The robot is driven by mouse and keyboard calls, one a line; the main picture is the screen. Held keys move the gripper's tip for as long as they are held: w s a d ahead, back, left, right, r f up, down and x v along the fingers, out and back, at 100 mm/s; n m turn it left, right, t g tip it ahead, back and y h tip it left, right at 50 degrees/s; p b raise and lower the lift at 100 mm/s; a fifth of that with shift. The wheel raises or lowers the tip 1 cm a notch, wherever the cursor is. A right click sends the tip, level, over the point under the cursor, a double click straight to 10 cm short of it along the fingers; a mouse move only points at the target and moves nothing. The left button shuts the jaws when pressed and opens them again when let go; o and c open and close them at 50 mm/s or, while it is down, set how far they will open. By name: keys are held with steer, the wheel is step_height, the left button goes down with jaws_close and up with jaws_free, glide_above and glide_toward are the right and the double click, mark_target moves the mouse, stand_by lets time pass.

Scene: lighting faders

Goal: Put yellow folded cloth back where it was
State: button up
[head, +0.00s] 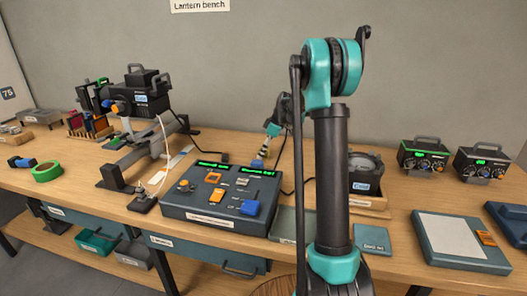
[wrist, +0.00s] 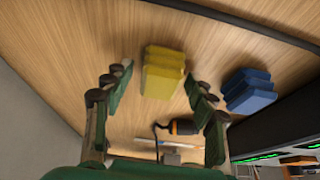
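The yellow folded cloth (wrist: 163,72) shows in the wrist view as a small stack of layers on the wooden bench top. My gripper (wrist: 156,79) is open, with one finger to the left of the cloth and one to its right. Gaps show on both sides, so the fingers do not touch it. A blue folded cloth (wrist: 249,90) lies to the right, outside the fingers. In the head view my gripper (head: 259,160) is small, behind the fader console (head: 220,208); I cannot make out the yellow cloth there.
A black projector-like device (head: 145,100) stands on a rail at the left. A dial device (head: 365,170) stands right of my arm. A dark cable (head: 208,154) runs behind the console.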

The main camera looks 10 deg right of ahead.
steer(key=v, duration=1.2)
steer(key=shift+r, duration=0.15)
stand_by(1.8)
